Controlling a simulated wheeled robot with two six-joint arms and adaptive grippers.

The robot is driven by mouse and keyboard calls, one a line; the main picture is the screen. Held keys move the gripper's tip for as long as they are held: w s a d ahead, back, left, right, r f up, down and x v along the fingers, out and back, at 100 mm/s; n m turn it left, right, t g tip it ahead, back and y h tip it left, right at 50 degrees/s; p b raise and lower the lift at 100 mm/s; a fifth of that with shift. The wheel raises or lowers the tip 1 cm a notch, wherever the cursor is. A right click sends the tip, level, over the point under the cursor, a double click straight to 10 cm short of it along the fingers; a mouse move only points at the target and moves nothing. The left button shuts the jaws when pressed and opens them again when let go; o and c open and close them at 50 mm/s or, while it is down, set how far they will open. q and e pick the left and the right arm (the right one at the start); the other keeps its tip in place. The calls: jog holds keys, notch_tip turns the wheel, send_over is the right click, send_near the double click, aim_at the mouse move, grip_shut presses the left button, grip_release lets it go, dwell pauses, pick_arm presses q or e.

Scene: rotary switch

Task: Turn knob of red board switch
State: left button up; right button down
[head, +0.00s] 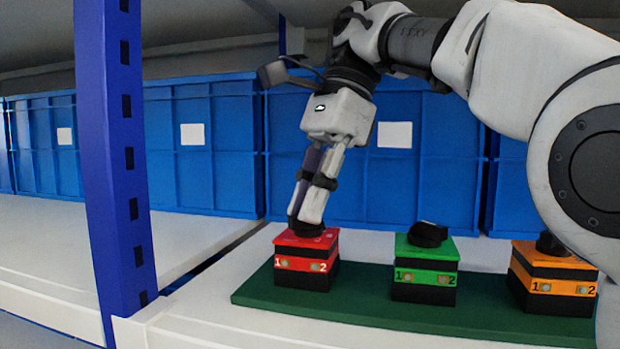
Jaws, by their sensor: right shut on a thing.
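The red board switch (306,260) stands at the left end of a dark green base plate (345,312). It has a red top, a red band marked 1 and 2, and black parts. Its black knob (305,231) is mostly hidden by my right gripper (309,220). My right gripper points down from above, its fingers shut on the knob. Which number the knob points to cannot be told. My left gripper is not in the head view.
A green switch (425,267) stands to the right of the red one, and an orange switch (551,279) at the far right, partly behind my arm. Blue crates (205,145) line the back. A blue rack post (115,160) rises at the left. White shelf (180,235) is clear there.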

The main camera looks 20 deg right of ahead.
jog(key=n+g+p, duration=0.1)
jog(key=n+p, duration=0.1)
jog(key=n+h+p, duration=0.1)
jog(key=n+p, duration=0.1)
jog(key=n, duration=0.1)
jog(key=shift+r+g, duration=0.1)
jog(key=shift+g, duration=0.3)
jog(key=shift+n+g+h+p, duration=0.3)
jog(key=shift+n+p, duration=0.65)
jog(key=shift+n, duration=0.25)
jog(key=shift+n+p, duration=0.35)
jog(key=shift+n, duration=0.15)
jog(key=shift+f, duration=0.2)
jog(key=c, duration=1.2)
grip_release()
